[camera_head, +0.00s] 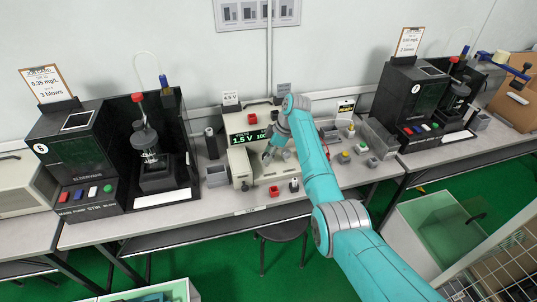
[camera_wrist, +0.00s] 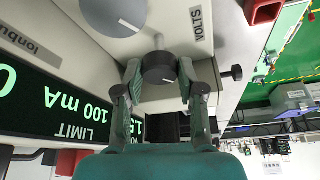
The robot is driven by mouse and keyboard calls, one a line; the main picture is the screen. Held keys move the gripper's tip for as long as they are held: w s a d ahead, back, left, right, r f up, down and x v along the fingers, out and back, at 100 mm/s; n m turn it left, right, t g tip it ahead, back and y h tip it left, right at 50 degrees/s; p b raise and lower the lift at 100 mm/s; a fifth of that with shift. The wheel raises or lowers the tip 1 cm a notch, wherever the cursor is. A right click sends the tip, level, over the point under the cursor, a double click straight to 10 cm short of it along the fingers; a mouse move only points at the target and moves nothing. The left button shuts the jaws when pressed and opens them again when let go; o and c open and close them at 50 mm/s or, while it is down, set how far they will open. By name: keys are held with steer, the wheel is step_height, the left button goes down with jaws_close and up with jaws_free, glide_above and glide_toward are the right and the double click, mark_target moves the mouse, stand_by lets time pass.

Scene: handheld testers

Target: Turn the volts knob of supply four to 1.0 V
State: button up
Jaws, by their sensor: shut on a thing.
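The cream power supply (camera_head: 240,170) stands on the middle bench. Its green display (camera_head: 248,137) reads VOLTS 1.5 V in the head view. The wrist view shows the display (camera_wrist: 60,105) upside down, with LIMIT 100 mA. The dark round volts knob (camera_wrist: 158,76) has a pale pointer mark and lies near the VOLTS label (camera_wrist: 201,22). My gripper (camera_wrist: 158,88) is shut on this knob, one finger on each side. In the head view my gripper (camera_head: 268,154) is at the supply's front, and the knob is hidden there. The supply's number is not readable.
A larger grey knob (camera_wrist: 113,14) sits close to the held one. A dark side post (camera_wrist: 232,73) is right of my fingers. Black tester stations (camera_head: 75,160) and (camera_head: 412,100) flank the supply.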

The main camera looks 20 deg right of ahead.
steer(key=shift+w+n+g, duration=0.1)
steer(key=shift+n+g, duration=0.3)
steer(key=shift+n, duration=0.6)
steer(key=o, duration=1.1)
steer(key=shift+o, duration=0.2)
steer(key=shift+r, duration=0.1)
steer(key=v, duration=1.1)
steer(key=shift+d+r, duration=0.25)
steer(key=shift+r, duration=0.1)
